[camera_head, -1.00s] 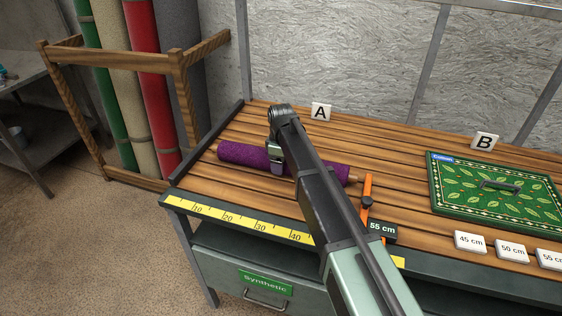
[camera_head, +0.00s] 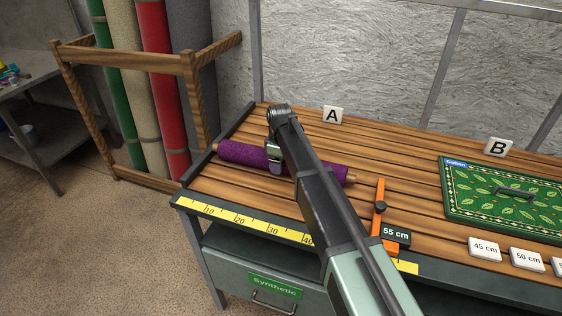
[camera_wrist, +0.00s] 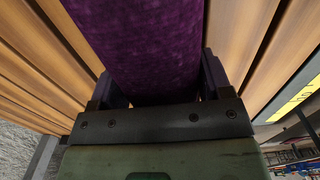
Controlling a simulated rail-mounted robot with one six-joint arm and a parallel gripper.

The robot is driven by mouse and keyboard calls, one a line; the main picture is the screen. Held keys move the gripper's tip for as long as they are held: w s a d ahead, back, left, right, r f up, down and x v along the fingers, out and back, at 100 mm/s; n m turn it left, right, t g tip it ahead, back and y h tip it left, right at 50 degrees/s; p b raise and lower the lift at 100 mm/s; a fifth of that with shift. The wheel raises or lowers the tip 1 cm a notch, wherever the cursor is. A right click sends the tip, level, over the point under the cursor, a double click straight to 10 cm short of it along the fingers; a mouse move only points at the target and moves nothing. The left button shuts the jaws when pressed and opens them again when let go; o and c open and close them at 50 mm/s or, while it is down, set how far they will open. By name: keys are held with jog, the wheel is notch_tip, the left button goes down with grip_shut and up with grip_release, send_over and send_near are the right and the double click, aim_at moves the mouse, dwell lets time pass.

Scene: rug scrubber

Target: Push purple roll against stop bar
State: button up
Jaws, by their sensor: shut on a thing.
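The purple roll (camera_head: 238,154) lies on the slatted bench top, with a bare wooden core end showing at its right. It also fills the middle of the wrist view (camera_wrist: 150,45). Its left end is at the dark stop bar (camera_head: 235,125) along the bench's left edge; I cannot tell whether they touch or a sliver of gap is left. My gripper (camera_head: 275,158) reaches down over the roll and is shut on it, one finger on each side in the wrist view. My arm hides part of the roll right of the gripper.
An orange slider (camera_head: 380,207) with a 55 cm tag (camera_head: 396,235) stands right of the roll, apart from it. A yellow ruler (camera_head: 240,222) runs along the front edge. A green patterned panel (camera_head: 475,208) and white length tiles (camera_head: 485,249) lie at the right.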

jog(key=o, duration=1.5)
jog(key=shift+a, duration=0.3)
notch_tip(320, 180, up, 11)
jog(key=p, duration=1.1)
jog(key=shift+f, duration=0.1)
